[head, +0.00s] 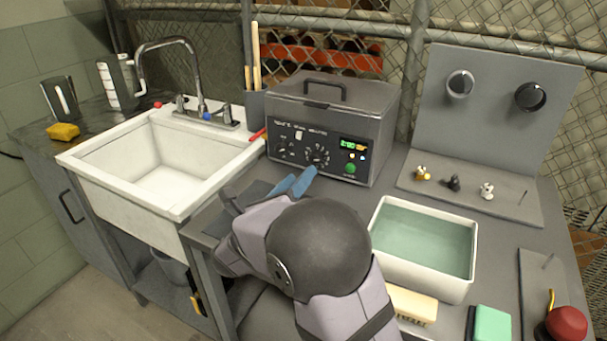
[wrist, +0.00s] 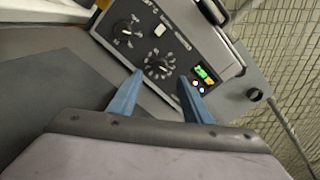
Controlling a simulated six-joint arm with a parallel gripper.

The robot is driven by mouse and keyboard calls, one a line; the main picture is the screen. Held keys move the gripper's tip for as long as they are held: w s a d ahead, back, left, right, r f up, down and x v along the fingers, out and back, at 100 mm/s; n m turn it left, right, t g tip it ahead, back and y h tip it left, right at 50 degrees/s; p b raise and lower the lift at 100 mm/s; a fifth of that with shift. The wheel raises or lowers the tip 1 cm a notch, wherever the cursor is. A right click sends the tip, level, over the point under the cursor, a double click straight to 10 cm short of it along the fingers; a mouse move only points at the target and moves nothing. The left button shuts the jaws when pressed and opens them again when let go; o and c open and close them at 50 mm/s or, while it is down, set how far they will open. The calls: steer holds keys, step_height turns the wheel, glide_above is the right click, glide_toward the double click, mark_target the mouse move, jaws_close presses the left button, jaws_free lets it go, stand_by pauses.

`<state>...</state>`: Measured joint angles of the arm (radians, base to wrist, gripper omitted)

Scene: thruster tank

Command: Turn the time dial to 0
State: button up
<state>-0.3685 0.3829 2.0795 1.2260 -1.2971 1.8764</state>
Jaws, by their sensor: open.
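The grey ultrasonic-cleaner-style machine (head: 330,114) stands at the back of the counter. Its front panel has two black dials, a green display and a green button. I take the larger dial (head: 317,154) near the display to be the time dial; it also shows in the wrist view (wrist: 159,67). The other dial (wrist: 127,31) is to its left. My gripper (head: 293,184) is open, with blue fingers, just in front of the panel. In the wrist view its fingertips (wrist: 163,75) straddle the larger dial, with no clear contact. The dial's exact setting is too small to read.
A white sink (head: 90,158) with a faucet is at left. A white basin of water (head: 376,225) stands at right of my arm. A grey board with two knobs (head: 530,97) and small fittings is at back right.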

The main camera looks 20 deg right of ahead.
mark_target(314, 161)
steer(key=m, duration=0.1)
steer(key=m+b, duration=0.1)
steer(key=m, duration=0.1)
steer(key=m+b, duration=0.1)
steer(key=shift+w+f, duration=0.1)
steer(key=shift+f, duration=0.2)
steer(key=shift+d+r+m, duration=0.1)
steer(key=shift+r+m, duration=0.05)
steer(key=shift+m, duration=0.85)
steer(key=shift+p+x, duration=0.45)
steer(key=shift+x, duration=3.25)
steer(key=c, duration=1.1)
